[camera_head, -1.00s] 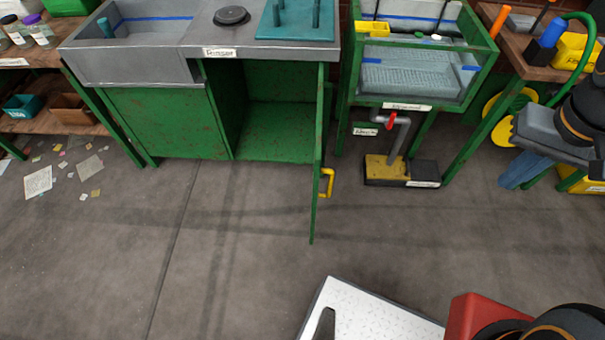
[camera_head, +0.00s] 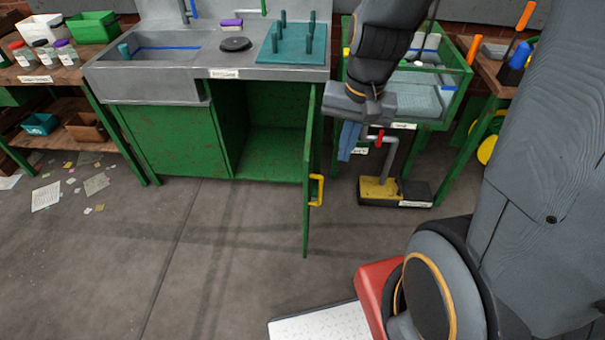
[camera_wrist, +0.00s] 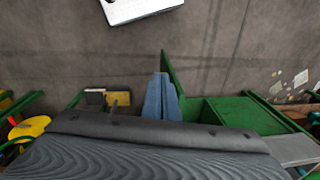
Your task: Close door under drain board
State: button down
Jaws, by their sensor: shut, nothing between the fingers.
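The green door (camera_head: 311,150) under the teal drain board (camera_head: 288,45) stands wide open, seen nearly edge-on in the head view. Its yellow handle (camera_head: 317,190) is on its right face. The open cupboard (camera_head: 272,150) is empty where I can see in. My gripper (camera_head: 347,150), with blue fingers, points down to the right of the door, on its handle side. It is shut and empty. In the wrist view my gripper (camera_wrist: 160,80) overlaps the door (camera_wrist: 171,72), which shows behind it; I cannot tell whether they touch. The handle is hidden there.
A green-framed sink stand (camera_head: 445,115) is right of the door, with a pipe and a yellow-black box (camera_head: 380,188) below. A shelf (camera_head: 65,85) stands at left, with papers scattered on the floor. The floor (camera_head: 230,240) before the cupboard is clear.

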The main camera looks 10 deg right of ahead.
jog(key=w+d+f+m+y+b, duration=0.3)
jog(key=w+d+f+m+b, duration=0.25)
jog(key=w+f+m, duration=0.9)
jog(key=a+f+m+p, duration=0.1)
jog(key=a+f+m, duration=0.1)
jog(key=a+f, duration=0.4)
jog(key=shift+s+a+p, duration=0.35)
jog(key=shift+a+p, duration=0.05)
jog(key=shift+a, duration=0.2)
jog(key=shift+f, duration=0.1)
